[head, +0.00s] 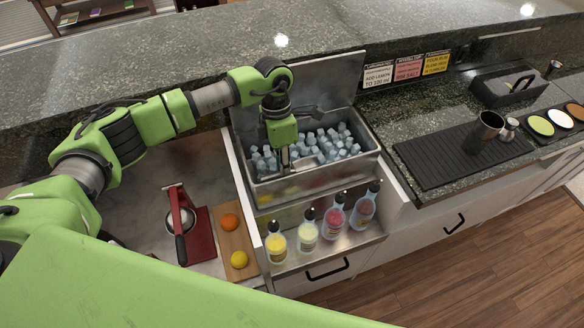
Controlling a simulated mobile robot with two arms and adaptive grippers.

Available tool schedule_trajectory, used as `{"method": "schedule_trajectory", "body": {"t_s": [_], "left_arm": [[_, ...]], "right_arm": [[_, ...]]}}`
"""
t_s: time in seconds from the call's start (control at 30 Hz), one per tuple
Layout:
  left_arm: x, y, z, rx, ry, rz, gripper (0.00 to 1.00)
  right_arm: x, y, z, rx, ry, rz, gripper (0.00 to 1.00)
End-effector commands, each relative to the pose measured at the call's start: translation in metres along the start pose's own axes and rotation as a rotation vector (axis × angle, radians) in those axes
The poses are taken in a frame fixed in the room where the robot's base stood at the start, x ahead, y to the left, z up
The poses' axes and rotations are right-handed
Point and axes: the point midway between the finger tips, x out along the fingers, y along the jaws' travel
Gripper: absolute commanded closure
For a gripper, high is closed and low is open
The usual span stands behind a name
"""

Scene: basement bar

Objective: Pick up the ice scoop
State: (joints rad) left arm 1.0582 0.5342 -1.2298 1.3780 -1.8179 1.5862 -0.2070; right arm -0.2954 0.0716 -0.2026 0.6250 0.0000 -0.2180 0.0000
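My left arm reaches in from the left. Its gripper (284,162) points down into the left part of the steel ice bin (262,190), among the ice cubes (340,142). The fingers are small and partly hidden by the wrist, so I cannot tell whether they are open or shut. A grey metal shape (312,153) lies on the ice just right of the fingers and looks like the ice scoop. Its outline is unclear, and I cannot tell whether the fingers touch it. My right gripper is out of view.
Several bottles (308,231) with pourers stand on a shelf before the bin. A red citrus press (180,222) and a board (235,247) with two fruits are left. The bin's lid stands open behind.

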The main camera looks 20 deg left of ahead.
Motion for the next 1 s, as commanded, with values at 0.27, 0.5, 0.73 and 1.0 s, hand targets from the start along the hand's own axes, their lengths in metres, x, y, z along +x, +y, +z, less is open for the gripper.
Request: {"method": "schedule_trajectory", "body": {"t_s": [0.27,0.5,0.73,1.0], "left_arm": [[0.005,0.0,0.001,0.001,-0.001,0.0,0.84],[0.004,0.0,0.001,0.001,-0.001,0.0,1.0],[0.0,0.0,0.001,0.001,-0.002,0.001,1.0],[-0.045,-0.008,0.001,0.003,-0.004,0.005,1.0]], "right_arm": [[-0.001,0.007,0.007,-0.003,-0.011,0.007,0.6],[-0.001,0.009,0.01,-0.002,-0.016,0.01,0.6],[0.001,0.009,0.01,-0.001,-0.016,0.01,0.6],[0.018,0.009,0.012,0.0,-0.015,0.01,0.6]]}}
